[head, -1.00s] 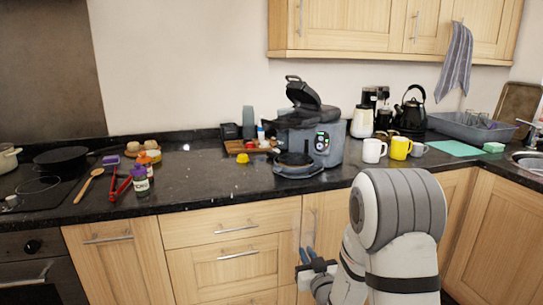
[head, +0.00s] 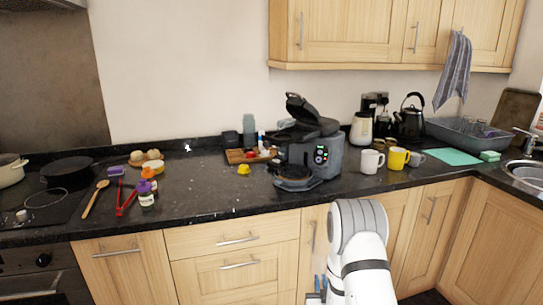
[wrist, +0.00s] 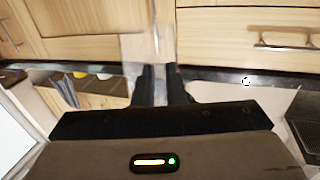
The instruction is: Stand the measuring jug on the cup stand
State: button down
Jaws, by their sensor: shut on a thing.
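My gripper (wrist: 161,85) is shut on a clear, see-through thing, which I take to be the measuring jug (wrist: 147,48). It sticks out past the fingertips in the wrist view, where the room looks upside down. In the head view my gripper (head: 319,285) is low in front of the lower cabinets, below the counter edge; the jug is too faint there to make out. A black coffee machine (head: 374,103) stands at the back of the counter. I cannot make out a separate cup stand for sure.
A grey appliance with its lid raised (head: 318,158) stands mid-counter. Right of it are a white mug (head: 371,162), a yellow mug (head: 396,159), a grey mug and a kettle (head: 410,120). The counter front between is clear.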

aim_at(322, 271)
notch_tip(322, 271, up, 6)
jog(key=p, duration=0.4)
jog(key=shift+f, duration=0.15)
jog(key=s, duration=0.1)
jog(key=s+r, duration=0.1)
jog(key=s, duration=0.1)
jog(key=s+r, duration=0.1)
jog(key=s, duration=0.1)
jog(key=shift+r, duration=0.2)
jog(key=shift+d, duration=0.1)
